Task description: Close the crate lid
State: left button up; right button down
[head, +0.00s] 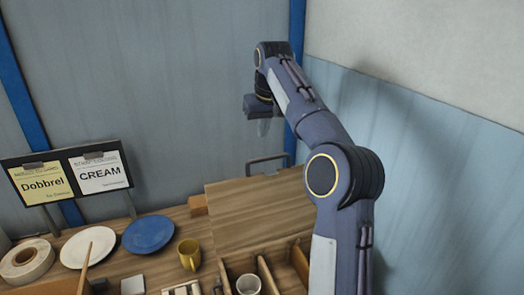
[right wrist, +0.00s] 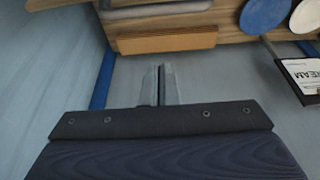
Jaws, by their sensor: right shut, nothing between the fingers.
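The wooden crate (head: 222,272) stands at the bottom right of the head view, its divided compartments exposed. Its lid (head: 255,212) is a flat wooden panel, open behind the compartments, with a grey metal handle (head: 268,160) at its far edge. My right gripper (head: 264,127) is shut and empty, raised above and beyond the handle, touching nothing. In the right wrist view its fingertips (right wrist: 160,70) are together, with a wooden bar (right wrist: 165,40) and a grey handle-like bar (right wrist: 155,9) beyond them. My right arm hides the crate's right side. My left gripper is out of view.
A white cup (head: 248,285) stands in a crate compartment. To the left are a yellow mug (head: 189,254), a blue plate (head: 148,234), a white plate (head: 88,247), a tape roll (head: 26,260) and a sign stand (head: 68,181). A wall and blue posts stand behind.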

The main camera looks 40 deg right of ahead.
jog(key=f, duration=0.1)
jog(key=s+f, duration=0.1)
jog(key=f, duration=0.1)
jog(key=s+f, duration=0.1)
jog(key=f, duration=0.1)
jog(key=shift+a+f+b, duration=0.15)
jog(key=shift+a+b, duration=0.2)
jog(key=shift+b, duration=0.05)
jog(key=shift+s, duration=0.1)
